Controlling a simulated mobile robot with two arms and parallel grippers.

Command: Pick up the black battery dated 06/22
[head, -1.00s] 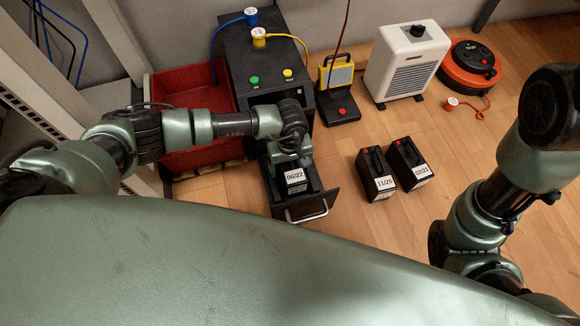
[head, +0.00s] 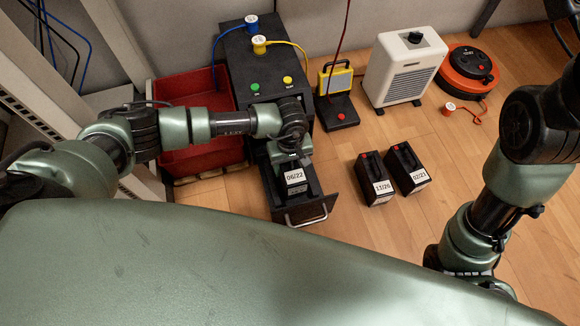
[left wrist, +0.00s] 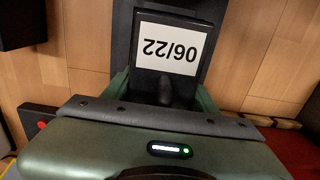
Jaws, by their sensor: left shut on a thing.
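The black battery with the white 06/22 label (head: 295,178) is in the open black drawer (head: 322,206) of the black cabinet. Its label also shows upside down in the left wrist view (left wrist: 170,47). My left gripper (head: 289,158) reaches down into the drawer from above and is shut on this battery. The fingertips are mostly hidden by the hand. Whether the battery touches the drawer floor cannot be told. My right arm shows at the right of the head view, but its gripper is out of view.
Two other black batteries, labelled 11/20 (head: 375,178) and 02/21 (head: 407,168), stand on the wooden floor right of the drawer. A red bin (head: 190,150) is left of the cabinet (head: 262,70). Behind stand a yellow lamp (head: 336,95), a white heater (head: 405,70) and an orange cable reel (head: 467,68).

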